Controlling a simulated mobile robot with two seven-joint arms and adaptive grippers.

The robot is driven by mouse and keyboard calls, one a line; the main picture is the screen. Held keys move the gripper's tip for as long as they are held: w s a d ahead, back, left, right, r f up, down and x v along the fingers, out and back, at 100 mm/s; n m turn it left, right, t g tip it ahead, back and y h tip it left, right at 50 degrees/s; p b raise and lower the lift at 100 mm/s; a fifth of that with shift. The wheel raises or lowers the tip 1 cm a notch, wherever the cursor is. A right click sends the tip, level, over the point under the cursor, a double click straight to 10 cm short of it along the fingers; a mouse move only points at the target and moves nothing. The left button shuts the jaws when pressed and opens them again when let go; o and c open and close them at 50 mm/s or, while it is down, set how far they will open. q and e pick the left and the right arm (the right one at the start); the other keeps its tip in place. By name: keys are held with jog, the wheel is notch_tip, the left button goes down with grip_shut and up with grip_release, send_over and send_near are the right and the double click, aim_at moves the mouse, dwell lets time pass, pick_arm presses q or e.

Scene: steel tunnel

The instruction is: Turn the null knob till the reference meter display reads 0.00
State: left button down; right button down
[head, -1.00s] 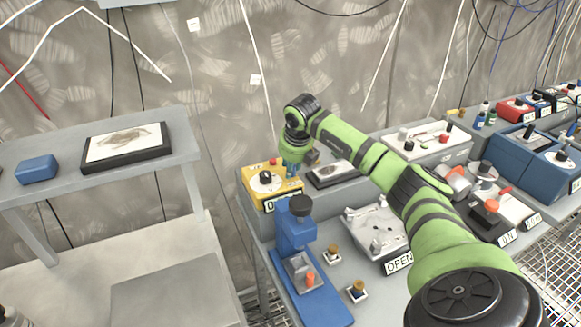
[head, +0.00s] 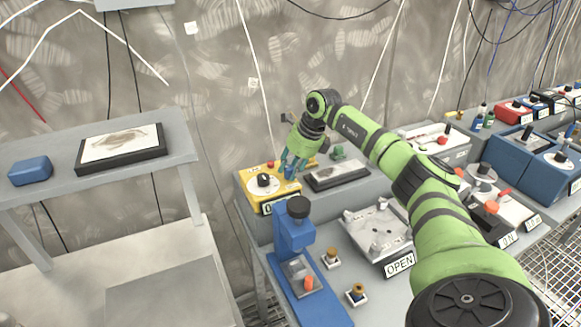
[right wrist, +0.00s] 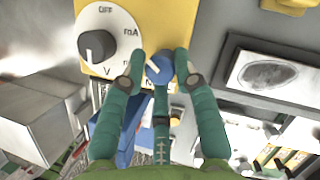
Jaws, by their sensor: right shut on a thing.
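The yellow reference meter (head: 250,180) stands on the left end of the grey bench, with a black dial knob (head: 264,180) on a white scale. In the right wrist view the meter's yellow face (right wrist: 120,66) shows a dial marked OFF, mA and V, and a blue knob with a pale pointer line (right wrist: 159,68), which I take as the null knob. My right gripper (right wrist: 160,76) is shut on this blue knob, fingers around it; it also shows in the head view (head: 289,166). The display plate (head: 268,207) at the meter's front is too small to read fully. My left gripper is out of view.
A framed black panel (head: 337,174) sits just right of the meter. A blue stand with a black knob (head: 296,232) is in front of it. A grey clamp plate labelled OPEN (head: 375,230) lies further right. A side table (head: 120,130) stands left across a gap.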

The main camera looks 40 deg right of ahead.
jog(key=shift+w+d+r+n, duration=0.15)
jog(key=shift+w+r+n, duration=0.1)
jog(key=shift+r+n, duration=0.2)
dwell(0.3)
jog(key=c, duration=1)
grip_release()
jog(key=shift+f, duration=0.25)
jog(key=v, duration=1.2)
jog(key=shift+d, duration=0.25)
